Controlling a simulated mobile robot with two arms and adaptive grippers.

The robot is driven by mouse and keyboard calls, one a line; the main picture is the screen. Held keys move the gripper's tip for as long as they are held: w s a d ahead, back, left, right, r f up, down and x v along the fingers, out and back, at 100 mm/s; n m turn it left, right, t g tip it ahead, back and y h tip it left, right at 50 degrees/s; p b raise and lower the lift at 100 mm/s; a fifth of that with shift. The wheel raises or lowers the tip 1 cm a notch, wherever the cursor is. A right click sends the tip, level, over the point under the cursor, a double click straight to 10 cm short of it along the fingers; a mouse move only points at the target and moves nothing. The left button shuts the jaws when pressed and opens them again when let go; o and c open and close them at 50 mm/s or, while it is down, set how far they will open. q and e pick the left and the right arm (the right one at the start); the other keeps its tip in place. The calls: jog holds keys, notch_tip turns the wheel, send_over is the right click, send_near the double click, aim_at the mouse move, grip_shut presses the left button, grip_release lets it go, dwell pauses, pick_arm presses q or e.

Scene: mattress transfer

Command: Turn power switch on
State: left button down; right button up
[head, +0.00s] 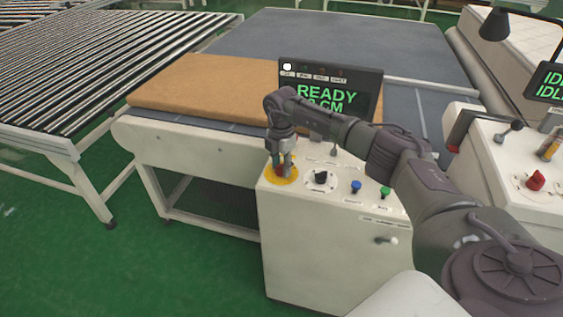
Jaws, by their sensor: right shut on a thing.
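My right gripper (282,170) reaches down onto the white control console (320,235) from the right. Its fingers are closed around a small red knob in the middle of a yellow disc (284,180) at the console's left corner. The fingers hide most of the knob, so its turn position cannot be told. Whether it is the power switch cannot be read. Beside it are a black rotary knob (320,178), a blue button (356,186) and a green button (385,192). A dark display (328,88) behind shows green "READY" text, partly covered by my arm. My left gripper is not in view.
A brown mattress (190,82) lies on the white-framed conveyor behind the console. A roller conveyor (90,75) stands at the left. A second console (520,155) with a red knob (536,180) and an "IDLE" display (548,82) stands at the right. The green floor (150,270) is clear at front left.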

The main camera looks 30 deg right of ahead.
aim_at(282, 164)
jog(key=shift+r+m+p, duration=0.1)
jog(key=shift+m+p, duration=0.35)
jog(key=shift+m, duration=0.65)
jog(key=o, duration=1.1)
jog(key=shift+o, duration=0.2)
notch_tip(282, 164, up, 12)
